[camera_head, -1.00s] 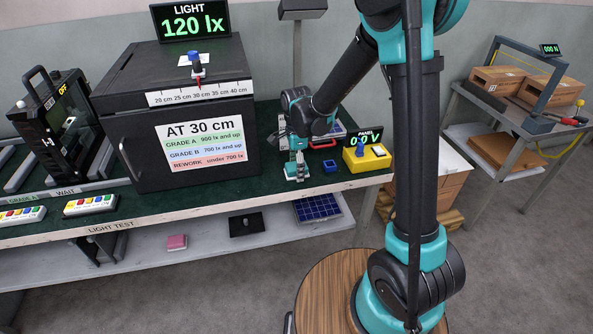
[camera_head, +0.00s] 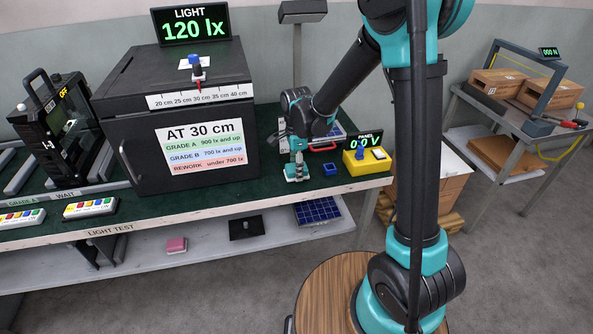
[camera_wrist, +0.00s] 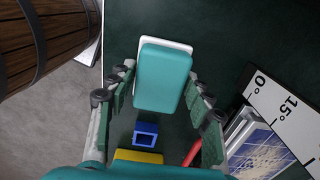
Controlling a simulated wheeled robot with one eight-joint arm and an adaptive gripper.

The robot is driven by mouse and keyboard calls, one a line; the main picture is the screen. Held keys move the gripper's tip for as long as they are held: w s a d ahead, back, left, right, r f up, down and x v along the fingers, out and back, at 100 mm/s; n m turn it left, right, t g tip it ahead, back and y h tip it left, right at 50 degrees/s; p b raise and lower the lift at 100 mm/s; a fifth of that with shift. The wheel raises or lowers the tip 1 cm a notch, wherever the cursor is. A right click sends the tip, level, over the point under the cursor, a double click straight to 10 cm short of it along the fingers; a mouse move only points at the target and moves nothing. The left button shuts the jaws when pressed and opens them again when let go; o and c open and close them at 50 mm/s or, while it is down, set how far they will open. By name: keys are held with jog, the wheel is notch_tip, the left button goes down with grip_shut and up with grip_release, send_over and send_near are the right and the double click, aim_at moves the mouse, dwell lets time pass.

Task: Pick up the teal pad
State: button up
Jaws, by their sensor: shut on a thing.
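The teal pad (camera_wrist: 164,78) is a rounded block, seen from above in the wrist view. A white piece (camera_wrist: 186,46) shows along its far and right edges. My gripper (camera_wrist: 162,84) has a finger on either side of the pad and is shut on it. In the head view my gripper (camera_head: 296,170) is low over the green bench top, near its front edge. The white piece is at or very near the bench surface; I cannot tell whether there is a gap below it.
A blue square holder (camera_head: 331,169) and a yellow panel box (camera_head: 367,160) stand just right of my gripper. A large black test box (camera_head: 190,120) stands to the left. An angle-marked board (camera_wrist: 287,117) and a solar panel (camera_wrist: 262,150) lie close by in the wrist view.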

notch_tip(320, 180, up, 19)
dwell(0.4)
jog(key=shift+r, duration=0.1)
